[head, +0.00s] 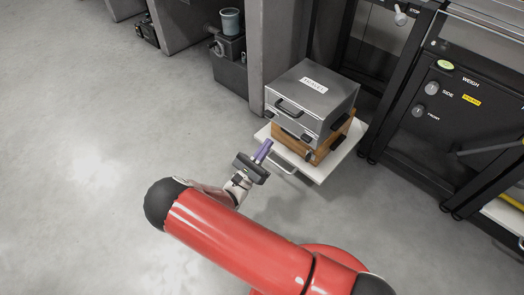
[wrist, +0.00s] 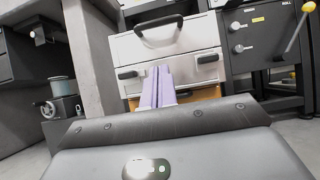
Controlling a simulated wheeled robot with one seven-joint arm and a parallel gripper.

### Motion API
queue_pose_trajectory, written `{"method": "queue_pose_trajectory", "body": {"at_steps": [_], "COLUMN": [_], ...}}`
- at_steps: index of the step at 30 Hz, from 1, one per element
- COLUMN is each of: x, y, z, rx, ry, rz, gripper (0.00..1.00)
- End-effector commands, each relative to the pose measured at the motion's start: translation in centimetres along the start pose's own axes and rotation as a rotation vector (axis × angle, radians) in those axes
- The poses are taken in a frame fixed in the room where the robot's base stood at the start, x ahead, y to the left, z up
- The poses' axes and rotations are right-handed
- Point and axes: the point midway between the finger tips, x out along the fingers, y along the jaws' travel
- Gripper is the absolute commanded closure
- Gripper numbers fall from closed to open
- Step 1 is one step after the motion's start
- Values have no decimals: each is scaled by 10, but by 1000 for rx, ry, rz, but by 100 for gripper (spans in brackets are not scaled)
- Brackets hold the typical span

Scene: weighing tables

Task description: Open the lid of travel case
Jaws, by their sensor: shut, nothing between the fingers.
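The travel case (head: 312,93) is a silver-grey box with a white label on its top. It sits on a wooden box, and its lid looks closed. In the wrist view the case's front (wrist: 170,47) shows a dark handle (wrist: 158,29) on the upper part and two dark latches (wrist: 207,59) lower down. My gripper (head: 265,146) is shut and empty, its purple fingers together. It is in front of the case, to its lower left in the head view, apart from it. In the wrist view the fingers (wrist: 157,82) point at the case's front below the handle.
The wooden box (head: 318,153) stands on a small white table (head: 328,171) with a front rail. A grey pillar (head: 271,45) rises behind on the left. Black weighing cabinets (head: 437,110) stand on the right. The floor on the left is clear.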

Motion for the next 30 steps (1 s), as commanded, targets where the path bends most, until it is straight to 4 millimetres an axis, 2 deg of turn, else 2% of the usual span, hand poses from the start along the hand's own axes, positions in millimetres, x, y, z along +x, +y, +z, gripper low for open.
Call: {"method": "queue_pose_trajectory", "body": {"at_steps": [1, 6, 8, 12, 18, 30], "x": [12, 49, 60, 74, 84, 85], "y": [-1, -1, -2, -1, -1, -1], "z": [0, -1, -1, 17, 27, 29], "rx": [-1, 0, -1, 1, 0, 0], "ry": [-1, 0, 0, 2, 1, 3], "rz": [-5, -5, -5, -3, -1, -2], "gripper": [100, 100, 100, 100, 100, 100]}}
